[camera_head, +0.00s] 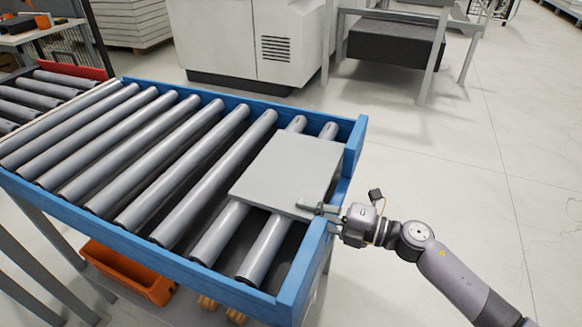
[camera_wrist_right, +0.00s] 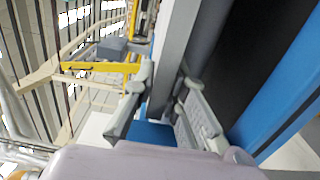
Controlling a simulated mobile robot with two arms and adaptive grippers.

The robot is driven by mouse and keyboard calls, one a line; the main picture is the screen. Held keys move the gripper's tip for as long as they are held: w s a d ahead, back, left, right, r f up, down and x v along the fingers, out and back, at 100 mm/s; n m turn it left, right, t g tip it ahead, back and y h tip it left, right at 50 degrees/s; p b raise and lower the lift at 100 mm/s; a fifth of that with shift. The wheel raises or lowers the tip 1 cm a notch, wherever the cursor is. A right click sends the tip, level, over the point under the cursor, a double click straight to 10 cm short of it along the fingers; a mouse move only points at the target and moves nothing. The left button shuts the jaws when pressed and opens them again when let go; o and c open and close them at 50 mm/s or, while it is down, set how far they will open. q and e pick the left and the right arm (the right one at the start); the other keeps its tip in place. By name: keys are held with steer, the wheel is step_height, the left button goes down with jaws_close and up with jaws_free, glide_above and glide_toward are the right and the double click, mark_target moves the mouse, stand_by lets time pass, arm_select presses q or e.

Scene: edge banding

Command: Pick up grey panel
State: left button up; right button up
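The grey panel (camera_head: 290,170) is a flat square board lying on the rollers at the right end of the conveyor. My right gripper (camera_head: 319,214) is at the panel's near right corner, with one finger over its top face. In the right wrist view, the panel's edge (camera_wrist_right: 176,60) lies between the two fingers of my right gripper (camera_wrist_right: 167,85). The fingers are very close to its faces, but I cannot tell whether both press on it. My left gripper is not in view.
The roller conveyor has a blue frame (camera_head: 357,137), whose end rail runs beside my right gripper. An orange bin (camera_head: 128,272) is underneath. A white machine (camera_head: 245,45) stands behind. The floor (camera_head: 440,160) on the right is clear.

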steer(key=shift+a, duration=0.15)
jaws_close()
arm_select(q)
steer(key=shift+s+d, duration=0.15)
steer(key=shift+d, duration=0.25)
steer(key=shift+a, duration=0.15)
arm_select(e)
steer(key=shift+w+r, duration=0.1)
steer(key=shift+r, duration=0.1)
